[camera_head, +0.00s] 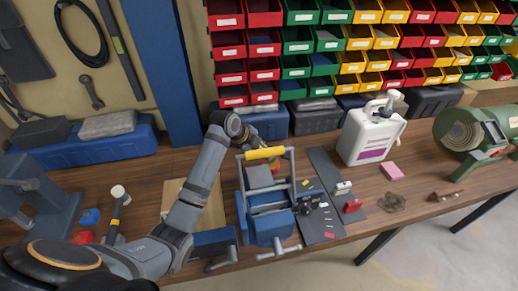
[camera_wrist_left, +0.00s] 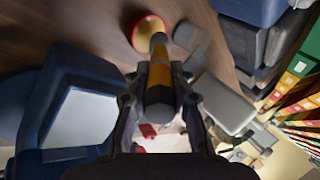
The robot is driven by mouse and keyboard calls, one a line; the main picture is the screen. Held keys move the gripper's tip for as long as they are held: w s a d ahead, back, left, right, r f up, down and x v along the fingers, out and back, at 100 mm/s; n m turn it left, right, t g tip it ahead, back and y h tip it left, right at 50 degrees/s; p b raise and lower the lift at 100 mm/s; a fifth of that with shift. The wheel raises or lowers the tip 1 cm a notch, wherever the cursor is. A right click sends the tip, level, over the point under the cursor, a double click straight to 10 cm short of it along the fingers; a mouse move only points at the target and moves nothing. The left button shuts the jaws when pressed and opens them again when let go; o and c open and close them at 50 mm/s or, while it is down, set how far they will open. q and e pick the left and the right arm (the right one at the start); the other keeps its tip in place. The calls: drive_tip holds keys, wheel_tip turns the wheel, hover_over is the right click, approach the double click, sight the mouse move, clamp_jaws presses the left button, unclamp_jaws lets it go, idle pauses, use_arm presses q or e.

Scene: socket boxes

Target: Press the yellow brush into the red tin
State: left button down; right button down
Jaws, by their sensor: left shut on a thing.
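My left gripper (camera_wrist_left: 160,100) is shut on the yellow brush (camera_wrist_left: 159,73), a dark-ended shaft with a yellow-orange band, in the left wrist view. The brush's narrow far end overlaps the red tin (camera_wrist_left: 135,36), a round red-rimmed thing with a tan inside. I cannot tell how deep the end is or whether it touches. In the head view my left gripper (camera_head: 240,130) is behind the blue toolbox, mostly hidden by my own arm. My right gripper is not in view.
A blue toolbox (camera_head: 268,225) with a yellow handle stands close to my left gripper. A white jug (camera_head: 368,138) and a green machine (camera_head: 472,132) stand to the right. Dark cases (camera_head: 316,118) and coloured bins line the back. Some bench is free right of the dark mat (camera_head: 318,240).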

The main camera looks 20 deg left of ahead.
use_arm(q)
drive_tip(key=shift+f, duration=0.65)
idle(0.8)
wheel_tip(320, 180, up, 7)
drive_tip(key=p, duration=0.7)
drive_tip(key=shift+r, duration=0.1)
idle(0.3)
